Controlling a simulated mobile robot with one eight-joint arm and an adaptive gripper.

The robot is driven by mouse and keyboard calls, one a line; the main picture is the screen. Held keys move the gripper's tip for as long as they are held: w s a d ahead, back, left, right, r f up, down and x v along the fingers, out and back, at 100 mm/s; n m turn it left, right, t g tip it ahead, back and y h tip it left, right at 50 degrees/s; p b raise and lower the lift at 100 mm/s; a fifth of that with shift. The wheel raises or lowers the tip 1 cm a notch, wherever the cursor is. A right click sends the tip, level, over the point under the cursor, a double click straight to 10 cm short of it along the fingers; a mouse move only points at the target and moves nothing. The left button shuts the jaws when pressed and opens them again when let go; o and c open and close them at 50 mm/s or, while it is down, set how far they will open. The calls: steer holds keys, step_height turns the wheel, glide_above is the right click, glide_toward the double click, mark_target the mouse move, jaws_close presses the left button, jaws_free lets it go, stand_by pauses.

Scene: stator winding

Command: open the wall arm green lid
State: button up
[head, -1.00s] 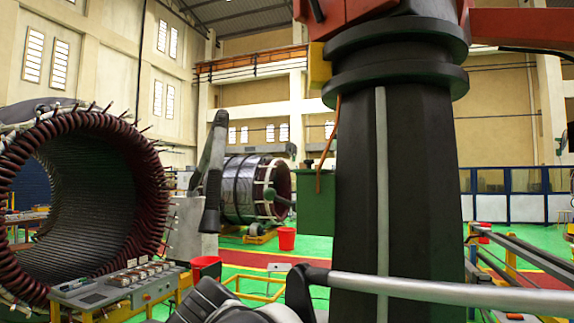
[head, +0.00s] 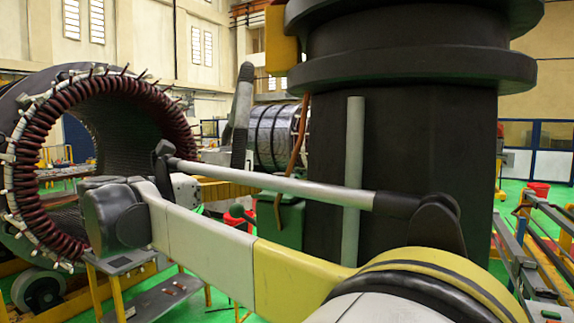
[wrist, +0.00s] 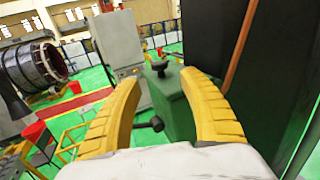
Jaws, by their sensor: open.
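The green box (head: 290,221) on the side of the dark column shows low in the head view, partly hidden behind my arm. In the wrist view the green box (wrist: 183,106) lies straight ahead, between my fingers. A black knob (wrist: 158,66) stands on its top, and a black ball-ended handle (wrist: 154,124) sticks out low at its left. I cannot make out the lid's seam; the lid looks shut. My gripper (wrist: 160,77), with two yellow curved fingers, is open and empty. It appears to be short of the box, not touching it.
The thick dark column (head: 400,150) stands right beside the box, with an orange cable (head: 297,150) along it. A grey cabinet (wrist: 122,55) is left of the box. A large stator (head: 85,160) stands at the left.

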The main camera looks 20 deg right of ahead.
mark_target(275, 176)
steer(key=p+x, duration=0.2)
steer(key=x, duration=0.7)
steer(key=shift+w+d, duration=0.15)
steer(key=shift+d, duration=0.1)
